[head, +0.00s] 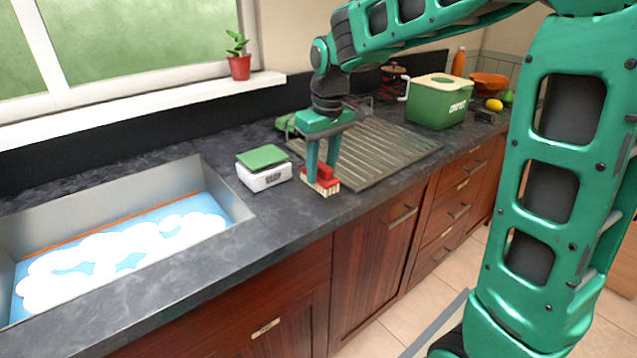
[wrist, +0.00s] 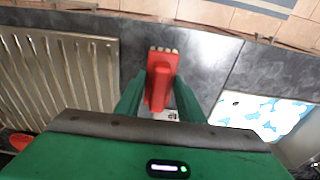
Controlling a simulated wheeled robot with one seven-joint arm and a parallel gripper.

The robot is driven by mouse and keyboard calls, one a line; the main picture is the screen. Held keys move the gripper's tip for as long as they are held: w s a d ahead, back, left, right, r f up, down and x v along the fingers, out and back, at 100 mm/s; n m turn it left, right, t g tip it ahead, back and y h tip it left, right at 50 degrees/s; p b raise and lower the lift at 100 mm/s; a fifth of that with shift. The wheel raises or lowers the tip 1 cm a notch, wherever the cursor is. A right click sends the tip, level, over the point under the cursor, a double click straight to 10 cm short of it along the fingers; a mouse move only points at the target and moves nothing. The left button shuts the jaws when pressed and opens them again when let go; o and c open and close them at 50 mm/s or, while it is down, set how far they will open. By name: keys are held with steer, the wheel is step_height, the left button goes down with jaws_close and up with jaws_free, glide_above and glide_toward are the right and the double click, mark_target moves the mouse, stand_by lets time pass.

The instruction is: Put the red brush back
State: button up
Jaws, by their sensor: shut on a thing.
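The red brush (head: 325,179) has pale bristles and is upright, bristles down, on or just above the dark counter between the scale and the drainboard. My gripper (head: 321,168) points down and is shut on its red handle. In the wrist view the red brush (wrist: 162,75) lies between the two green fingers of my gripper (wrist: 158,95). I cannot tell whether the bristles touch the counter.
A kitchen scale (head: 264,168) with a green top stands left of the brush. A ribbed drainboard (head: 375,150) lies to the right. The sink (head: 120,235) holds foamy water. A green bin (head: 439,101) stands farther back. The counter front edge is close.

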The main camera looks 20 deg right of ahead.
mark_target(322, 181)
steer(key=shift+f, duration=2.05)
steer(key=o, duration=0.9)
steer(key=shift+f, duration=0.1)
steer(key=shift+o, duration=0.2)
steer(key=r, duration=0.4)
steer(key=s+r, duration=0.1)
steer(key=r, duration=0.7)
steer(key=shift+s+d+r, duration=0.1)
steer(key=shift+s+d, duration=0.1)
steer(key=shift+d, duration=0.05)
steer(key=s+d+f+m, duration=0.3)
steer(key=s+d, duration=0.3)
steer(key=s, duration=0.2)
steer(key=s+d+f+m, duration=0.2)
steer(key=s+d+m, duration=0.1)
steer(key=s+d, duration=0.4)
steer(key=s+d+f+m, duration=0.1)
steer(key=s+f+m, duration=0.1)
steer(key=s, duration=0.5)
steer(key=s+d+f+m+g, duration=0.1)
steer(key=s+d+f+m, duration=0.1)
steer(key=s+f, duration=0.3)
steer(key=s, duration=0.2)
steer(key=shift+s+d+f, duration=0.15)
steer(key=shift+s+d, duration=0.1)
steer(key=shift+s, duration=0.1)
